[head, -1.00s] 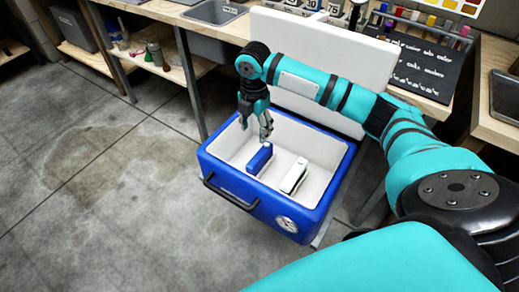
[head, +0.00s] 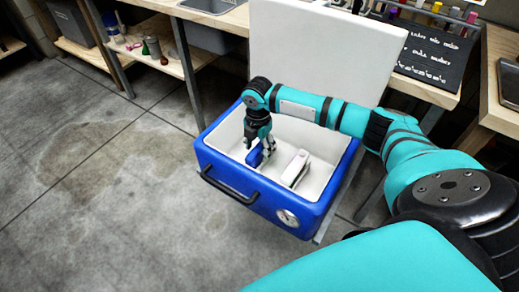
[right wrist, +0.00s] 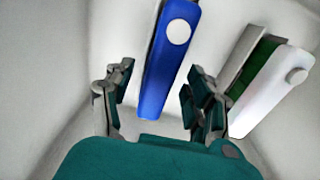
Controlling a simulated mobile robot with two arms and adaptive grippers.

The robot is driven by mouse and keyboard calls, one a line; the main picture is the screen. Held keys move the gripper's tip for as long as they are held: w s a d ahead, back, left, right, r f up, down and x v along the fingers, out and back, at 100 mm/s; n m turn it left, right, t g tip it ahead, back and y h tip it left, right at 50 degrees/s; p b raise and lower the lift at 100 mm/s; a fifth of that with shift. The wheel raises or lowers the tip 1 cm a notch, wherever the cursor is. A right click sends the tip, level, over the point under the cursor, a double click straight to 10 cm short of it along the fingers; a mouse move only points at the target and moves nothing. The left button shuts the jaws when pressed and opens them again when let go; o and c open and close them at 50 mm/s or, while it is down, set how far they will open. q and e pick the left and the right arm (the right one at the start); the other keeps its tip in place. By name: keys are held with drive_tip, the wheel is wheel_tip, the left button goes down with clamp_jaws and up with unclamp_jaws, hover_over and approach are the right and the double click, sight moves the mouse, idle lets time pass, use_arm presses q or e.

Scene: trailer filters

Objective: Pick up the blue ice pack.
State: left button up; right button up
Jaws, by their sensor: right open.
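The blue ice pack (head: 255,157) stands in the white-lined blue cooler (head: 238,189), partly hidden by my right gripper (head: 262,150) in the head view. In the right wrist view the blue ice pack (right wrist: 168,62), with a round white cap, lies between the two fingers of my right gripper (right wrist: 160,105). The fingers are open, one on each side, with a visible gap to each. My left gripper is not in view.
A white ice pack (head: 296,169) stands to the right of the blue one; it also shows in the right wrist view (right wrist: 270,88). The cooler's raised lid (head: 320,45) is behind. A workbench (head: 430,90) stands at the back. The floor at left is clear.

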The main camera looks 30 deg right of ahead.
drive_tip(key=shift+f, duration=0.1)
clamp_jaws()
idle(0.3)
